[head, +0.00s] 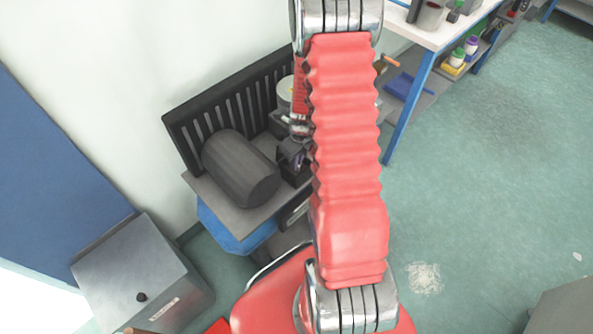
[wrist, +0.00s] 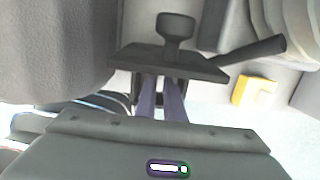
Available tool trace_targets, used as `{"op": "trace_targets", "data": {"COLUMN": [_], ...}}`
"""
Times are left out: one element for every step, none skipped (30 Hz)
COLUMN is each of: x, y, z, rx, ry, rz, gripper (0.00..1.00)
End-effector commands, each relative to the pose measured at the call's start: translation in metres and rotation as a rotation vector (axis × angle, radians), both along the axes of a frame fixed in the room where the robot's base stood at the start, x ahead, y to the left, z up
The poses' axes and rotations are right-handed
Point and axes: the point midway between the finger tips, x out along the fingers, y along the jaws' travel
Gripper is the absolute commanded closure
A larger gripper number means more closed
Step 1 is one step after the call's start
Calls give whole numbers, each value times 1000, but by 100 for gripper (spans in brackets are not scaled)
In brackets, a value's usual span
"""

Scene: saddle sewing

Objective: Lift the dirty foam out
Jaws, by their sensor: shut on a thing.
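My gripper (wrist: 160,97) shows in the wrist view as two purple fingers close together. They run up to a dark flat plate (wrist: 200,68) with a round knob on top and a bar sticking out to the right. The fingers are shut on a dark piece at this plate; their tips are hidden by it. I cannot tell the dirty foam apart from the dark parts here. In the head view my gripper is small and mostly hidden behind my arm, next to a small black box (head: 291,157) on the bench.
A dark grey cylinder (head: 238,168) lies on the bench (head: 235,217), left of the gripper, with a black slatted rack (head: 190,125) behind it. A grey box (head: 142,270) stands at lower left. A yellow block (wrist: 241,91) shows in the wrist view. Open floor lies to the right.

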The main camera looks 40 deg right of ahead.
Motion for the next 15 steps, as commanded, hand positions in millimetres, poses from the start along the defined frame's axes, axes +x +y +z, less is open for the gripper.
{"op": "trace_targets", "data": {"x": [0, 0, 0, 0, 0, 0, 0, 0, 0, 0, 0, 0, 0, 0, 0], "y": [0, 0, 0, 0, 0, 0, 0, 0, 0, 0, 0, 0, 0, 0, 0], "z": [0, 0, 1, 2, 2, 3, 4, 5, 6, 7, 8, 9, 10, 10, 11], "rx": [0, 0, 0, 0, 0, 0, 0, 0, 0, 0, 0, 0, 0, 0, 0], "ry": [0, 0, 0, 0, -1, -1, -1, -1, -1, -1, -1, -1, -1, -1, -1], "rz": [0, 0, 0, 0, 0, 0, 1, 1, 1, 0, 0, 0, 0, 0, 0], "gripper": [100, 100, 100, 100, 100, 100, 100, 100, 100, 100, 100, 100, 100, 100, 100]}}
